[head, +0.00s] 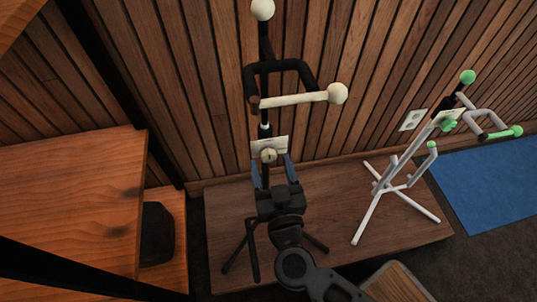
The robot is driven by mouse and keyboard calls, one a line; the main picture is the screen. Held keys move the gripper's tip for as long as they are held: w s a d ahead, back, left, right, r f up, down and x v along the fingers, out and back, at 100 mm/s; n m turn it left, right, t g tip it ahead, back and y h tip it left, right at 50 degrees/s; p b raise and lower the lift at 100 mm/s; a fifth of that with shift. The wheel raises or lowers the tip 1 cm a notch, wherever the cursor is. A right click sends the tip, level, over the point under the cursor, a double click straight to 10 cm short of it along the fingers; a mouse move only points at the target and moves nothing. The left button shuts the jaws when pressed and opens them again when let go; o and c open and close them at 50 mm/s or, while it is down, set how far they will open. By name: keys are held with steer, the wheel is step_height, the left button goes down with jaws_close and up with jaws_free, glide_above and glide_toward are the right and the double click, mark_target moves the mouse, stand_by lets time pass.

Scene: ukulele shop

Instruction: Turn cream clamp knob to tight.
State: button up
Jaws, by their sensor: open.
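The cream clamp knob (269,155) sits on the front of a black stand with cream ball ends, just below a small cream plate (270,144). My gripper (270,164) is open and points up the picture at the knob. Its two bluish fingers show on either side of and just below the knob, with a gap between them. I cannot tell whether either finger touches the knob. The plate's markings are too small to read. My gripper and wrist hide the lower post of the stand.
A white stand with green ends (395,175) is to the right on the same wooden platform (225,215). A blue mat (480,185) lies at far right. A wooden cabinet (70,200) fills the left. A slatted wall (190,100) with an outlet (412,119) is behind.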

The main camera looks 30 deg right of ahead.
mark_target(270, 160)
steer(key=shift+b+x, duration=0.35)
steer(key=shift+x, duration=1.4)
steer(key=c, duration=1.1)
steer(key=shift+o, duration=0.2)
steer(key=shift+r+m+p, duration=0.2)
steer(key=shift+m+p, duration=0.8)
steer(key=shift+p, duration=0.1)
steer(key=shift+f+m+p, duration=0.2)
steer(key=shift+m+p, duration=0.4)
steer(key=shift+m, duration=0.8)
steer(key=o, duration=1.1)
steer(key=shift+c, duration=0.2)
